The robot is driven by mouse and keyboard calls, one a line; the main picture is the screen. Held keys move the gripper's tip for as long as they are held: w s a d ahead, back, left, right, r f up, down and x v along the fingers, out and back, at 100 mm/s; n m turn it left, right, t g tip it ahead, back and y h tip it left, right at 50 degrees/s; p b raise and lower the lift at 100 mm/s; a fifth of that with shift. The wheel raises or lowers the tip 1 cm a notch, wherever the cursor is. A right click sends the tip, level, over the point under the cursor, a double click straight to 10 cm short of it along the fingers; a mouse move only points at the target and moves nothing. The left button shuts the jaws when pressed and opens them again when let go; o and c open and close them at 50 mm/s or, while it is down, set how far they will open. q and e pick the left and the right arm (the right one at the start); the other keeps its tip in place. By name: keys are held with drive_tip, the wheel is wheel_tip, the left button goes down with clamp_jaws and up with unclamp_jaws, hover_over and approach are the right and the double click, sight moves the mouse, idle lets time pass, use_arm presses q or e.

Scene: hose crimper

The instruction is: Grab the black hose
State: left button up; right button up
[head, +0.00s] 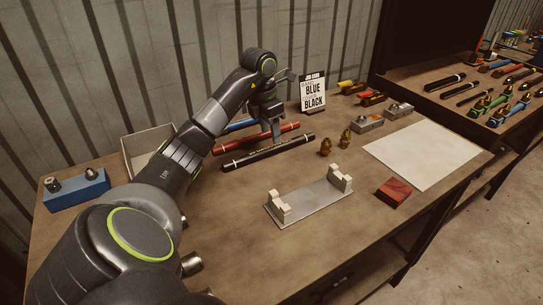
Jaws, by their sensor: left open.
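The black hose (268,152) lies on the workbench, the nearest of a group of hoses. A red hose (258,138) and a blue hose (240,125) lie behind it, roughly parallel. My left gripper (275,138) is open and points down over the hoses, with its fingertips at or just above the black hose near its middle. I cannot tell whether the fingers touch it. My right gripper is not in view.
A job card (313,92) reading blue and black stands behind. A metal fixture (309,202) with two cradles lies in front, with brass fittings (326,147) nearby. A red block (393,191), a white sheet (424,154), a grey bin (148,143) and a blue block (76,190) also sit on the bench.

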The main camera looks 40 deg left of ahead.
sight(271, 148)
use_arm(q)
drive_tip(key=f, duration=0.1)
drive_tip(key=f+p, duration=0.1)
drive_tip(key=f, duration=0.2)
drive_tip(key=shift+s+d+f, duration=0.1)
drive_tip(key=shift+s+d, duration=0.15)
drive_tip(key=shift+s, duration=0.05)
drive_tip(key=shift+w+f, duration=0.15)
drive_tip(key=shift+f, duration=0.35)
clamp_jaws()
